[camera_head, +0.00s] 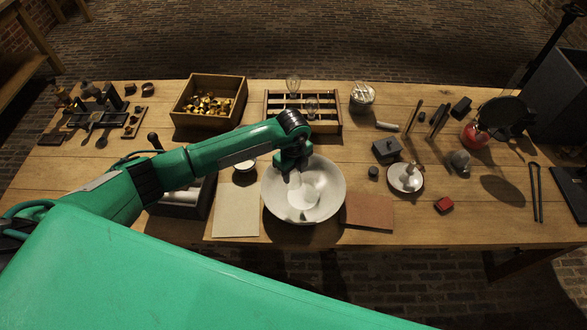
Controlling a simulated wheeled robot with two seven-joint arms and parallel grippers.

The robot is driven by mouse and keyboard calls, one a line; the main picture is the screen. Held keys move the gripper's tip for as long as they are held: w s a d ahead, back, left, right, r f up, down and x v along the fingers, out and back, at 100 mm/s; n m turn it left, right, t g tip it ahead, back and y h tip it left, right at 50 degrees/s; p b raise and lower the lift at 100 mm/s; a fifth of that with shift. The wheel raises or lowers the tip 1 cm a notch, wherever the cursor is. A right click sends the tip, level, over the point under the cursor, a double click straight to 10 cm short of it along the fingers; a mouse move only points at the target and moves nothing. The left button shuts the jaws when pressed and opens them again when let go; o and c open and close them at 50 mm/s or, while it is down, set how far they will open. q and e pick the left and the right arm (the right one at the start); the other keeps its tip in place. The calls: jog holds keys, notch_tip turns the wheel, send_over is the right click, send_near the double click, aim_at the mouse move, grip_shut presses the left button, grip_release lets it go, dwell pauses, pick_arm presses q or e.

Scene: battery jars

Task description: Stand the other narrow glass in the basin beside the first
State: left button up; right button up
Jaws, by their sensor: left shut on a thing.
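The white basin (334,204) stands near the front middle of the table. My left gripper (292,176) points down over the back left part of the basin, shut on what looks like a narrow glass (295,184). The glass is pale and mostly hidden by the gripper; I cannot tell whether its foot touches the basin. Other pale, clear shapes in the basin blend with its white inside, so I cannot make out the first narrow glass for certain. My right gripper is not in view.
A wooden rack (273,108) with clear bulb-shaped glassware stands behind the basin. An open box of brass parts (186,117) is at its left. A pale sheet (237,213) and a brown board (368,212) flank the basin. A small saucer (417,186) lies to the right.

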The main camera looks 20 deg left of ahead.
aim_at(294, 184)
pick_arm(q)
jog(key=shift+f+n, duration=0.15)
jog(key=shift+n, duration=0.65)
jog(key=shift+f+b, duration=0.3)
jog(key=shift+f, duration=0.25)
notch_tip(294, 184, down, 4)
jog(key=b, duration=0.3)
jog(key=shift+f, duration=0.2)
jog(key=shift+f+b, duration=0.6)
jog(key=shift+f, duration=0.1)
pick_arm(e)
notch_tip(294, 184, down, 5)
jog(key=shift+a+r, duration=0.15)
pick_arm(q)
jog(key=shift+f, duration=0.3)
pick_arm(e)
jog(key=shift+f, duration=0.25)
pick_arm(q)
jog(key=o, duration=1.1)
jog(key=shift+o, duration=0.9)
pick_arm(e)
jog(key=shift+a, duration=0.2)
